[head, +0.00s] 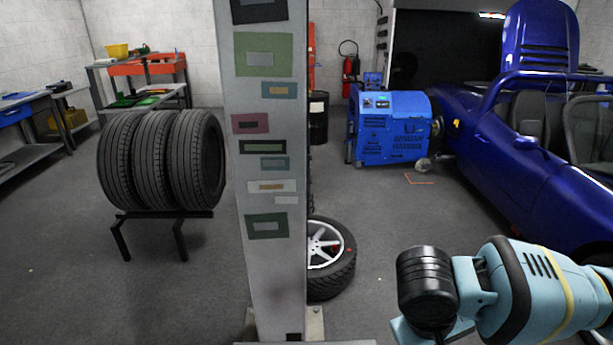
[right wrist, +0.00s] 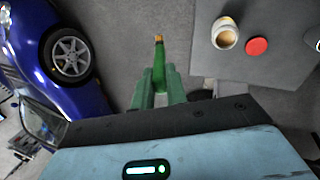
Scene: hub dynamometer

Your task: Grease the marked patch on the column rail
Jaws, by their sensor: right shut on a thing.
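The grey column rail (head: 265,180) stands upright in the middle of the head view. Its face bears several coloured rectangular patches, such as a large green one (head: 264,54) near the top; I cannot tell which is the marked one. In the right wrist view my right gripper (right wrist: 159,88) is shut on a slim green tool with a tan tip (right wrist: 159,58), apparently a brush, pointing away from the wrist. An open jar with pale contents (right wrist: 225,36) stands on a grey surface, with a red lid (right wrist: 257,46) beside it. My left gripper is out of view.
A rack of tyres (head: 160,160) stands left of the column. A wheel (head: 329,258) lies behind its foot at right. A blue machine (head: 392,127) and a blue car (head: 520,150) stand further right. The floor between column and machine is mostly clear.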

